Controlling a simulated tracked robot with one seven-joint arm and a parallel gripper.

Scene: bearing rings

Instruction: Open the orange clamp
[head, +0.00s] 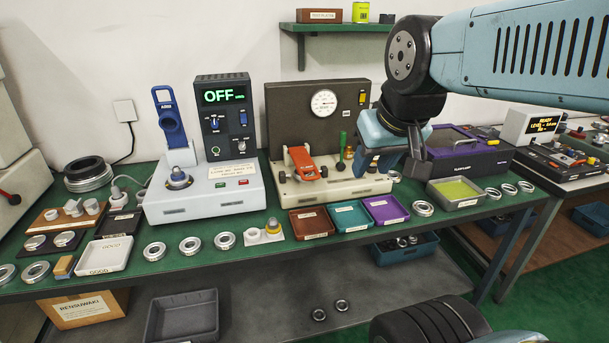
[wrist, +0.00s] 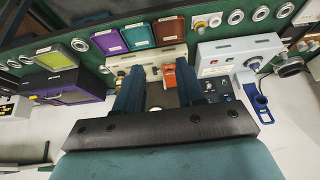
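The orange clamp (head: 305,163) is on the cream base of the gauge station (head: 335,187), below the round gauge. Its orange lever leans down toward the front; I cannot tell how firmly it is closed. In the wrist view the clamp (wrist: 168,77) shows between and beyond my fingers. My gripper (head: 388,168) is to the right of the clamp in the head view, above and apart from it. In the wrist view the two dark blue fingers of my gripper (wrist: 160,70) are spread with nothing between them.
A grey station with a blue lever (head: 170,120) and OFF display (head: 224,97) stands left of the clamp. Brown, teal and purple trays (head: 383,208) lie in front. A purple-topped box (head: 460,150) stands at right. A green shelf (head: 335,28) hangs above.

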